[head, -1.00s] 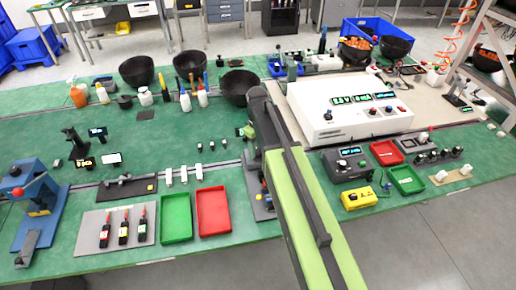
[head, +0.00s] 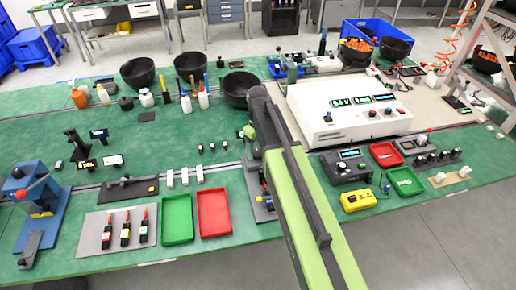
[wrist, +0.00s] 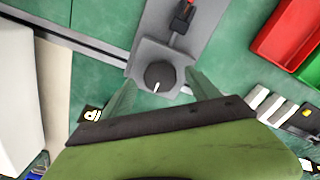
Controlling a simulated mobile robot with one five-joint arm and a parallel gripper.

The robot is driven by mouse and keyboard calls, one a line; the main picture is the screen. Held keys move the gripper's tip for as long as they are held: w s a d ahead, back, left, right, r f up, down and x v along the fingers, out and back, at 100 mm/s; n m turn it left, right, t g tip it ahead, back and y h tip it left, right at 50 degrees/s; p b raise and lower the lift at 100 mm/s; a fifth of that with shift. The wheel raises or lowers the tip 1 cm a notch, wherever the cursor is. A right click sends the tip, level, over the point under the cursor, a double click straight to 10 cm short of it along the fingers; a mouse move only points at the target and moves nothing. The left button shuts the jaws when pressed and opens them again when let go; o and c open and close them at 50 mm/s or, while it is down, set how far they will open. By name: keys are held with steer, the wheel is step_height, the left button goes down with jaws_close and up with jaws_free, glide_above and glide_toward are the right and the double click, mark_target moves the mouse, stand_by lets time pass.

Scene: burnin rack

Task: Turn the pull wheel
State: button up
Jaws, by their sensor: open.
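The pull wheel, seen as a round black knob (wrist: 159,76) with a white pointer line, sits on a grey block of a grey fixture (wrist: 205,22) in the wrist view. A red-and-black part (wrist: 182,17) stands farther along that fixture. My gripper (wrist: 160,88) is open, with one pale green finger on each side of the knob. I cannot tell whether the fingers touch it. In the head view the fixture (head: 253,186) shows beside my arm, which hides the knob and my gripper.
Red (head: 214,212) and green (head: 177,219) trays lie left of the fixture, with small white blocks (head: 184,177) behind them. A large white instrument (head: 345,110) stands right of my arm. Several black bowls (head: 191,66) are at the back. A rail runs along the green bench.

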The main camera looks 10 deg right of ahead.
mark_target(258, 152)
step_height(258, 152, up, 16)
steer(key=p, duration=1.5)
steer(key=s+f+m+b, duration=0.7)
steer(key=s+f+b, duration=0.3)
steer(key=s, duration=0.4)
steer(key=shift+s, duration=0.25)
steer(key=shift+f, duration=0.1)
